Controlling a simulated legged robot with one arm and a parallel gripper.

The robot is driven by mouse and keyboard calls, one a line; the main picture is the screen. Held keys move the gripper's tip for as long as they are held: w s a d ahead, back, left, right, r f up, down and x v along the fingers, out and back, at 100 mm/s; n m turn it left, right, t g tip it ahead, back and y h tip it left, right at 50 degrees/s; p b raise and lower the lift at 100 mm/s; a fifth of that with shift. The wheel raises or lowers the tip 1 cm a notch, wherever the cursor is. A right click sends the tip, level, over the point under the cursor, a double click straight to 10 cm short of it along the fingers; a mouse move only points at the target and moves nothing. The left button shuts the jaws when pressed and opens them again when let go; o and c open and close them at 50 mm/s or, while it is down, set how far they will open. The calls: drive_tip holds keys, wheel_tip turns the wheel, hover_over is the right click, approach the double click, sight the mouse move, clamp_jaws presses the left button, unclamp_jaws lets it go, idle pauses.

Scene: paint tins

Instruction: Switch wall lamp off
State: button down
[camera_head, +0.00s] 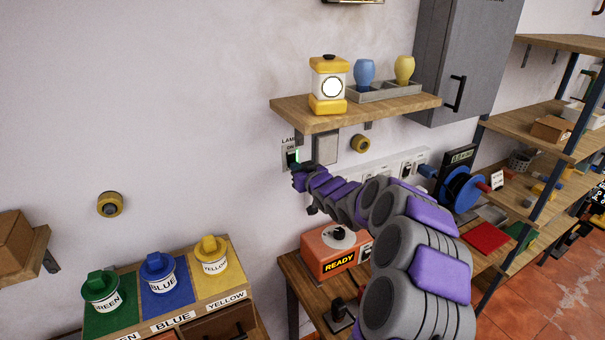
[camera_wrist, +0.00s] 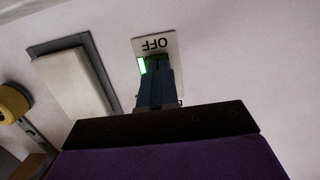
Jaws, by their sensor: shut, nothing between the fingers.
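The lamp switch plate (camera_head: 286,152) is on the wall below the left end of the wooden shelf. It carries a "LAMP" label and "ON" at the top, and a green light glows on it. In the wrist view the plate (camera_wrist: 168,44) shows "OFF" upside down, with the green light beside my fingers. My gripper (camera_head: 293,160) is shut and empty, its fingertips at the plate. In the wrist view the fingers (camera_wrist: 158,70) cover the switch lever, and I cannot tell whether they touch it.
A wooden shelf (camera_head: 365,112) juts out above my gripper. A blank wall panel (camera_wrist: 75,80) and a yellow round knob (camera_head: 360,143) are beside the switch. An orange box marked "READY" (camera_head: 327,252) stands on the bench below. The wall to the left is mostly clear.

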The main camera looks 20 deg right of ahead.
drive_tip(key=shift+w, duration=0.45)
